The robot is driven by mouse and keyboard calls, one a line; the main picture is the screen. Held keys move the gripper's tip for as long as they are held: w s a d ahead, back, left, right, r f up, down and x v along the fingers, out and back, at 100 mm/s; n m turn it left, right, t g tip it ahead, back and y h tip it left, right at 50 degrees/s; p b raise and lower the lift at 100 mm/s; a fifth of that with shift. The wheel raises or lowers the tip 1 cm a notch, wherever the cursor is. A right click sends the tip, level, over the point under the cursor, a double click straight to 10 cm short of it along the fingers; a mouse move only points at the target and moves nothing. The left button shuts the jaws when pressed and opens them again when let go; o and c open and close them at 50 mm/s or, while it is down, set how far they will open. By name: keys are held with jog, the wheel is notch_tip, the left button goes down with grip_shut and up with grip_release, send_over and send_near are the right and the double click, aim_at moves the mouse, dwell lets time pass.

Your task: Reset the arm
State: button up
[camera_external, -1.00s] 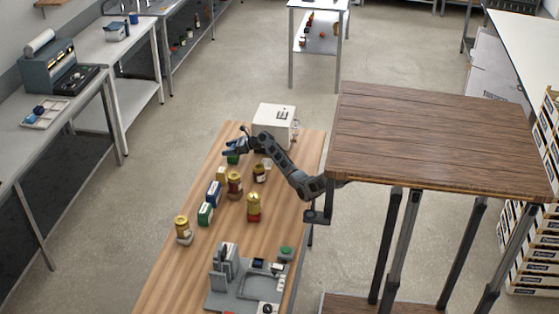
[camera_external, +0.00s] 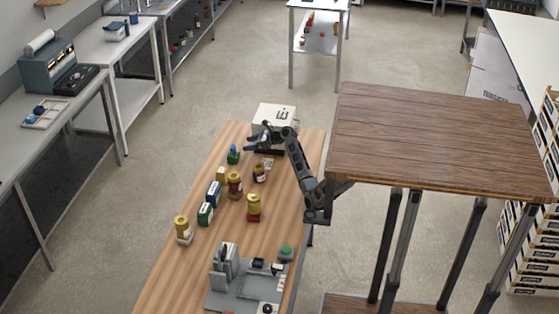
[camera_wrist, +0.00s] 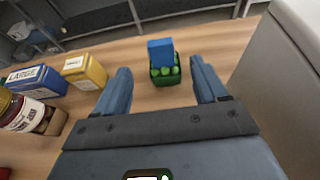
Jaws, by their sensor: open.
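My gripper (camera_external: 250,143) is open and empty, above the far part of the wooden table (camera_external: 180,262), in front of the white box-shaped machine (camera_external: 274,114). In the wrist view its two blue fingers (camera_wrist: 160,88) stand wide apart. A green container with green round things and a blue block on top (camera_wrist: 165,68) shows between and beyond the fingertips, apart from them. The same green container (camera_external: 233,156) stands on the table left of my gripper in the external view.
Jars and boxes stand nearby: a yellow box (camera_wrist: 83,70), a blue box (camera_external: 214,193), a green box (camera_external: 205,214), a dark jar (camera_external: 235,185) and a yellow-lidded jar (camera_external: 253,207). A grey device (camera_external: 228,272) is at the near end. A wooden shelf top (camera_external: 435,140) rises at right.

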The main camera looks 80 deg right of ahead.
dwell(0.4)
